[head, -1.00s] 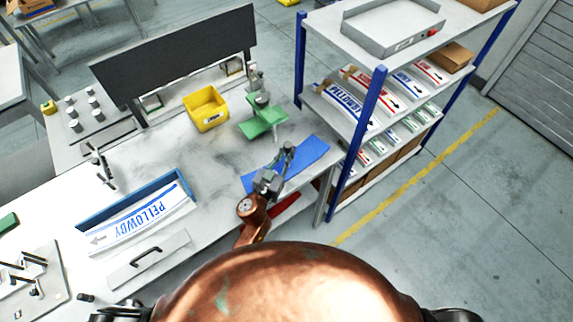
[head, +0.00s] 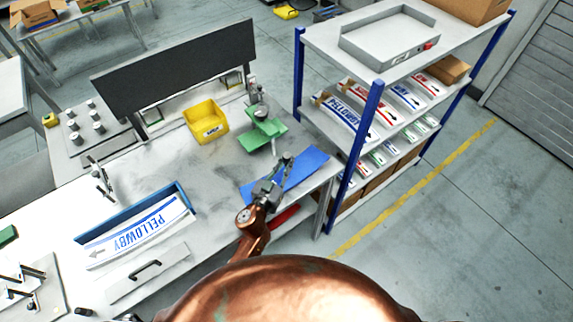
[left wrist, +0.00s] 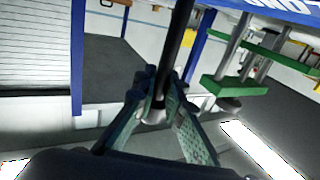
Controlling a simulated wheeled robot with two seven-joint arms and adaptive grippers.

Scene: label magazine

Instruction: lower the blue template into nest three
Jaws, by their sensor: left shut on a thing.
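I cannot tell whether the plate touches the bench top. I cannot make out which place is nest three. My right gripper is not in view.
A stand with green plates (head: 264,132) is just behind the blue template. A yellow bin (head: 206,121) stands left of it. A blue tray (head: 128,212) with a PELLOWBY label is at the left. A shelf rack (head: 366,125) stands close on the right. The bench middle is clear.

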